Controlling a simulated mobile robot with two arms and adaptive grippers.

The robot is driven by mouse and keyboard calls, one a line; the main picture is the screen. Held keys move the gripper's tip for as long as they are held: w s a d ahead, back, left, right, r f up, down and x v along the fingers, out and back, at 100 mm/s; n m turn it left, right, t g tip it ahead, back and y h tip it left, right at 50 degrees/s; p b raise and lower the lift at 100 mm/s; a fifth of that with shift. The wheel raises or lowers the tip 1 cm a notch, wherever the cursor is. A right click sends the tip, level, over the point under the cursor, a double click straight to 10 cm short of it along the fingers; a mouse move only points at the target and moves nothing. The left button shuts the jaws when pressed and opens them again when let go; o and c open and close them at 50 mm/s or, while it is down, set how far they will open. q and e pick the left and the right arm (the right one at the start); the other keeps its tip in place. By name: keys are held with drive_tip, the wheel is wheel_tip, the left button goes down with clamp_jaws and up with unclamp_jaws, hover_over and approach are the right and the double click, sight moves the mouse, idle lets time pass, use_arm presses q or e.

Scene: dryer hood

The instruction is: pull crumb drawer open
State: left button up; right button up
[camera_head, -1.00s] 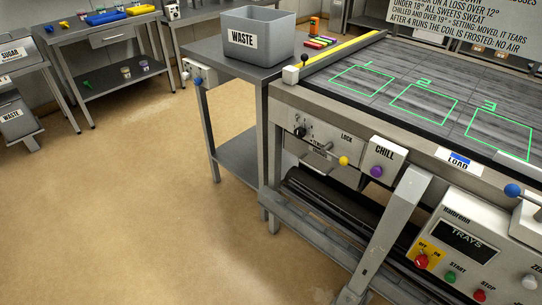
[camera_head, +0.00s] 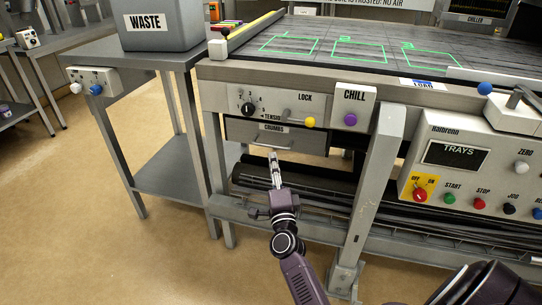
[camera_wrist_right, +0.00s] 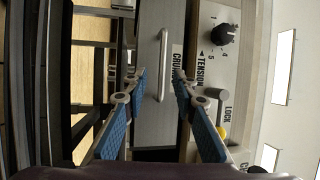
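The crumb drawer (camera_head: 306,142) is a grey front labelled CRUMBS, below the tension and lock panel on the machine; it looks closed. In the right wrist view the drawer front (camera_wrist_right: 148,110) appears turned sideways, with its pale bar handle (camera_wrist_right: 162,65) running upright in the picture. My right gripper (camera_head: 274,160) is in front of the drawer, just below the handle in the head view. In the wrist view its blue-padded fingers (camera_wrist_right: 159,73) are apart, one on each side of the handle; contact cannot be told. My left gripper is out of view.
Above the drawer are the tension knob (camera_head: 247,108) and the yellow-tipped lock lever (camera_head: 309,122). A dark roller (camera_head: 325,190) lies below. A slanted grey leg (camera_head: 375,180) stands right of the drawer. A side table (camera_head: 165,188) carries the waste bin (camera_head: 160,25). The floor in front is clear.

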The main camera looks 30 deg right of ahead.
sight(271, 146)
drive_tip(key=x, duration=0.7)
drive_tip(key=shift+w+d+r+b, duration=0.25)
drive_tip(key=shift+w+r+b, duration=0.05)
drive_tip(key=shift+b, duration=0.1)
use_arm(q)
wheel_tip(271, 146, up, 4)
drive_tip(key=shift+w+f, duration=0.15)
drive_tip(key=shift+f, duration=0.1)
use_arm(e)
drive_tip(key=shift+c, duration=0.3)
clamp_jaws()
